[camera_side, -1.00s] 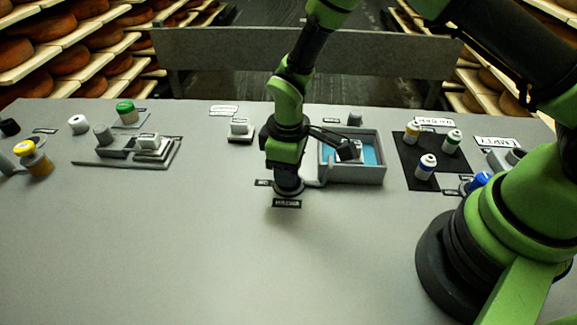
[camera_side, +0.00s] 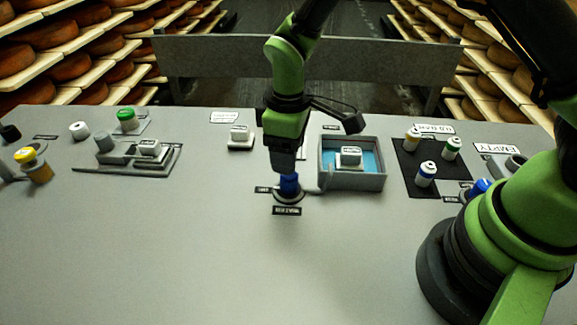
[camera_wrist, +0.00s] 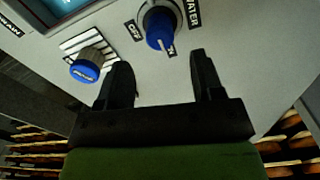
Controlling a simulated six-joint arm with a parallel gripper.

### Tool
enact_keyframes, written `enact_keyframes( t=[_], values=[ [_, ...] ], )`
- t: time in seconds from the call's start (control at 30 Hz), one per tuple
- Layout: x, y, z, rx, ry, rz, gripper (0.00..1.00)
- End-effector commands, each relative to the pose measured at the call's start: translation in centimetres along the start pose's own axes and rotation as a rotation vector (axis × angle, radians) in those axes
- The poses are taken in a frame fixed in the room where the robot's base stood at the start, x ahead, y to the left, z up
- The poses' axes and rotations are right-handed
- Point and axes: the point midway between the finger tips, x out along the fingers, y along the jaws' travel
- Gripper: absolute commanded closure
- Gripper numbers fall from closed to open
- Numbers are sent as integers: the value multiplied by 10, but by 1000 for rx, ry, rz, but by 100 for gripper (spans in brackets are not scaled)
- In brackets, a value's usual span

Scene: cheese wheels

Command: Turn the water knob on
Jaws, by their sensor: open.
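The blue water knob (camera_side: 289,184) stands on a round dark base on the grey table, behind a WATER label (camera_side: 287,211). In the wrist view the knob (camera_wrist: 158,30) sits between an OFF label (camera_wrist: 133,30) and the WATER label. Its blue grip points toward the bottom of that view, close to a small label (camera_wrist: 170,50) that I cannot read fully. My gripper (camera_side: 288,164) is just above the knob. In the wrist view my gripper (camera_wrist: 161,62) has its fingers apart with nothing between them, and the knob is beyond the tips.
A grey basin (camera_side: 352,181) with a blue floor and a white-topped block (camera_side: 350,156) is right of the knob. Another blue knob (camera_wrist: 85,70) shows in the wrist view. Bottles (camera_side: 426,173) stand on a black mat at right. The table front is clear.

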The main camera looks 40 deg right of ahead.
Motion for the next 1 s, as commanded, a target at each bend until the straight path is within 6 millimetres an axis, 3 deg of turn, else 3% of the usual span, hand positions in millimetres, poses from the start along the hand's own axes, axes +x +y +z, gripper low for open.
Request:
enact_keyframes(
  t=[0.2,0.67,0.77,1.0],
  values=[
    [-30,0,0,0,3,1,39],
    [-40,1,1,11,9,1,39],
    [-60,4,6,62,43,4,39],
    [-145,7,46,316,212,3,39]
  ],
)
